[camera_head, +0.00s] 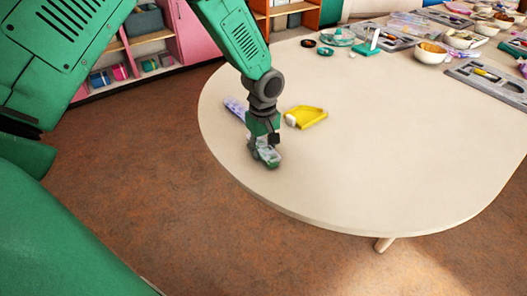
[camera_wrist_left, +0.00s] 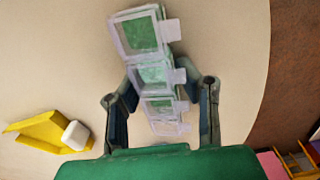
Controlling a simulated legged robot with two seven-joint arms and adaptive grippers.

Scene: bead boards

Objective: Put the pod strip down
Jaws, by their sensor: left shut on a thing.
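The pod strip (camera_wrist_left: 137,36) is a row of clear, pale-rimmed boxes with small side tabs and green showing inside. In the left wrist view it runs lengthwise between the two fingers of my left gripper (camera_wrist_left: 162,112), which is shut on it. In the head view my left gripper (camera_head: 264,146) points down over the table's left part, with the strip's end (camera_head: 268,158) below the fingers. I cannot tell whether the strip touches the table. Part of it is hidden by the gripper. My right gripper is not in view.
A yellow scoop-like piece with a white end (camera_head: 308,116) lies just right of the gripper. A purplish item (camera_head: 236,108) lies behind it on the left. Trays, bowls (camera_head: 431,52) and small parts fill the table's far side. The table's (camera_head: 380,170) middle and front are clear.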

